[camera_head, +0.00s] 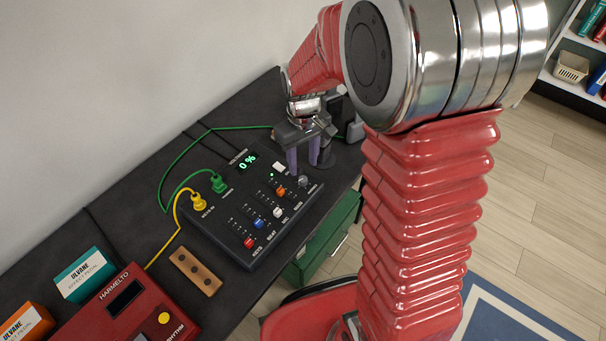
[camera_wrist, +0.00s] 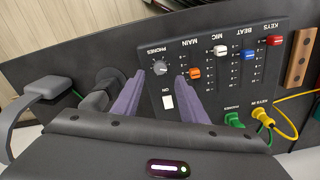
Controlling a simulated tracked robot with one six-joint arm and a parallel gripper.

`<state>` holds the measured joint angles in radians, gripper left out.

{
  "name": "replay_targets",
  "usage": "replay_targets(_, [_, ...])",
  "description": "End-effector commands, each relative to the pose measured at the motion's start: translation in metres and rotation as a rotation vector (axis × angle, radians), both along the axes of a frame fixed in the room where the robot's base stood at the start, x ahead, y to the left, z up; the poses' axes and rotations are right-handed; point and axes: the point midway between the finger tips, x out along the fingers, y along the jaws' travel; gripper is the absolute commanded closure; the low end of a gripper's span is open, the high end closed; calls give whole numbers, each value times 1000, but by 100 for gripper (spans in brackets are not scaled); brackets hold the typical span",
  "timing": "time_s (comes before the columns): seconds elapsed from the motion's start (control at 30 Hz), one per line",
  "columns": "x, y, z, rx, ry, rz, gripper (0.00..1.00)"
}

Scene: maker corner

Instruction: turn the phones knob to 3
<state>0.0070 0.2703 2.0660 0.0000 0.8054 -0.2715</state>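The phones knob (camera_wrist: 160,68) is a round grey dial near the corner of the black mixer panel (camera_wrist: 215,72), under the label PHONES. It also shows in the head view (camera_head: 303,181) at the mixer's right end. My gripper (camera_wrist: 161,76) has two purple fingers, apart and empty. In the wrist view the knob appears in the gap between the fingertips. In the head view the fingers (camera_head: 303,168) point down near the knob and look above the panel, apart from it. The knob's pointer and scale are too small to read.
The mixer has red, blue, white and orange sliders, a white ON button (camera_wrist: 167,101), and a display (camera_head: 247,162) reading 0 %. Green (camera_head: 219,183) and yellow (camera_head: 198,202) plugs stand at its back edge. A wooden block (camera_head: 195,270) and red device (camera_head: 127,309) lie left.

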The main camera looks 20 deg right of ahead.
Motion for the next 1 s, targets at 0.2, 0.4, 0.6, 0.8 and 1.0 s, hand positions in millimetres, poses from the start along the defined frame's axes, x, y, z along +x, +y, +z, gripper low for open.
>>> replay_targets(0.2, [-1,0,-35,0,4,0,61])
replay_targets(0.4, [0,0,-57,0,2,0,61])
replay_targets(0.6, [0,0,-63,0,0,0,61])
replay_targets(0.8, [0,0,-63,0,0,0,61])
replay_targets(1.0, [0,0,-63,0,0,0,74])
